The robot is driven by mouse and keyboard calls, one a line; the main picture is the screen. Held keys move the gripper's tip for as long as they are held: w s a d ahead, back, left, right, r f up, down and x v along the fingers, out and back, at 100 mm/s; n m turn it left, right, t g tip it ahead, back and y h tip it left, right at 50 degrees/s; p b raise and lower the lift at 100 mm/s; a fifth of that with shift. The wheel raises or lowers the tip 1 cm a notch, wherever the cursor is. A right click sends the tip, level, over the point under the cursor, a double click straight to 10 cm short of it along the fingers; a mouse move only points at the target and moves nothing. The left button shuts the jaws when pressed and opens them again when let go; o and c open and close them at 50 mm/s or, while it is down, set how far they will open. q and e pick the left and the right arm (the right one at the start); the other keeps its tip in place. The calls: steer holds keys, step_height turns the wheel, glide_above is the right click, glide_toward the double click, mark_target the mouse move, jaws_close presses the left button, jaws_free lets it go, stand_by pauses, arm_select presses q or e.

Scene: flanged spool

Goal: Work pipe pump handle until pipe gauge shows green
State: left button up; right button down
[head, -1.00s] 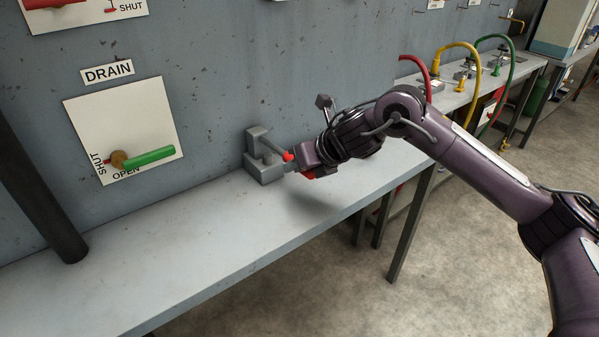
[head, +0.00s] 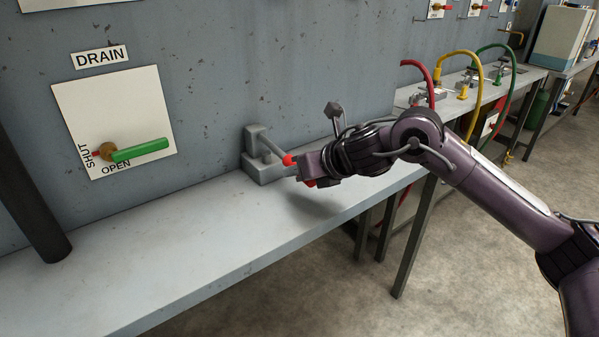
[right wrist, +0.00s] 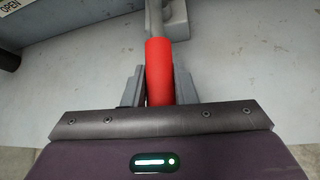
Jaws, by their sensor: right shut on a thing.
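The pump is a grey block (head: 256,157) on the bench against the wall. Its lever slopes down from the block toward the right and ends in a red grip (head: 289,160). My right gripper (head: 301,168) is shut around the red grip, just above the bench top. In the right wrist view the red grip (right wrist: 159,72) lies between the two grey fingers (right wrist: 158,88), and the grey lever shaft runs on beyond it. I see no pipe gauge in these views. My left gripper is out of view.
The wall has a DRAIN panel (head: 120,112) with a green lever (head: 140,150) at the left. A dark pipe (head: 33,195) stands at the bench's left. Red, yellow and green hoses are at the back right. The bench (head: 150,265) is clear in front.

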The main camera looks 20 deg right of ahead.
steer(key=shift+f, duration=0.1)
stand_by(0.3)
steer(key=c, duration=1.2)
jaws_free()
steer(key=shift+s, duration=0.1)
steer(key=shift+o, duration=0.2)
steer(key=v, duration=0.8)
